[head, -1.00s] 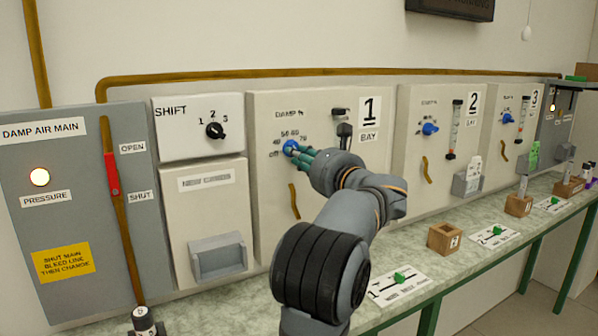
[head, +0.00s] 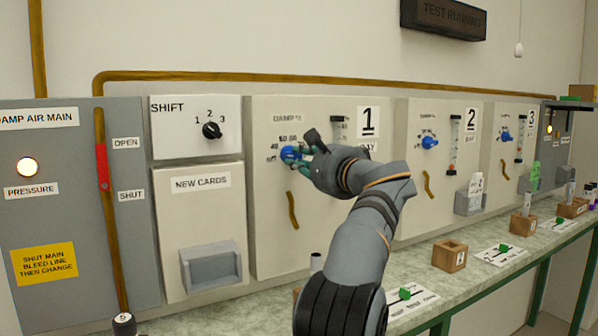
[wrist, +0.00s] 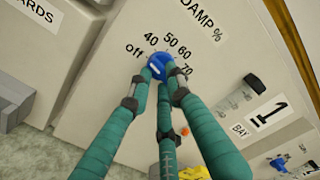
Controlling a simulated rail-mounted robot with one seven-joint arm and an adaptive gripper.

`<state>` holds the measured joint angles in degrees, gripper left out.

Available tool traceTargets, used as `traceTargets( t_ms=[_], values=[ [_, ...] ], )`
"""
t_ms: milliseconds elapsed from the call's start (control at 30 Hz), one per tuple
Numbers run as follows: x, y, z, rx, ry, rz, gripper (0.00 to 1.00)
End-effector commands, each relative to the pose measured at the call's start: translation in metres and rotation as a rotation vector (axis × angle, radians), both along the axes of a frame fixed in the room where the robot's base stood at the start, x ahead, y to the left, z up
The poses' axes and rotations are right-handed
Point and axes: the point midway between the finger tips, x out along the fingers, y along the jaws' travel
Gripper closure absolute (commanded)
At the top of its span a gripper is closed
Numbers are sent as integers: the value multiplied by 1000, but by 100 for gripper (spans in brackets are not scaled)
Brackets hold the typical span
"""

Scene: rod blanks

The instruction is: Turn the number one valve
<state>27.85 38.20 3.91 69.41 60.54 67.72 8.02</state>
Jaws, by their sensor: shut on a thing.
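The number one valve is a blue knob (head: 290,154) on the bay 1 panel (head: 270,225). It sits under a DAMP % label with a printed scale that includes off, 40, 50, 60 and 70. My gripper (head: 300,157) is shut on the knob, its green fingers around it. In the wrist view the fingers (wrist: 160,78) close around the blue knob (wrist: 159,62) from several sides. The fingers partly cover the knob, and I cannot clearly tell where its pointer stands.
Blue knobs for bay 2 (head: 429,142) and bay 3 (head: 506,136) are to the right. The shift switch (head: 211,130) and a red lever (head: 103,167) are left. A sign (head: 443,18) reads TEST RUNNING.

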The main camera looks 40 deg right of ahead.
Motion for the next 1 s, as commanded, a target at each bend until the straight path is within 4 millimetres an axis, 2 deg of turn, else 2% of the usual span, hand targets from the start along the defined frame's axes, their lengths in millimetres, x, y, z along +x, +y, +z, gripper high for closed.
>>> traceTargets(
  t_ms=[33, 400, 1000],
  values=[
    [0, -2, -5, -36, 10, -3, 100],
    [-1, -3, -2, -244, 46, -3, 100],
    [-1, -3, 1, -305, 56, -2, 100]
  ],
)
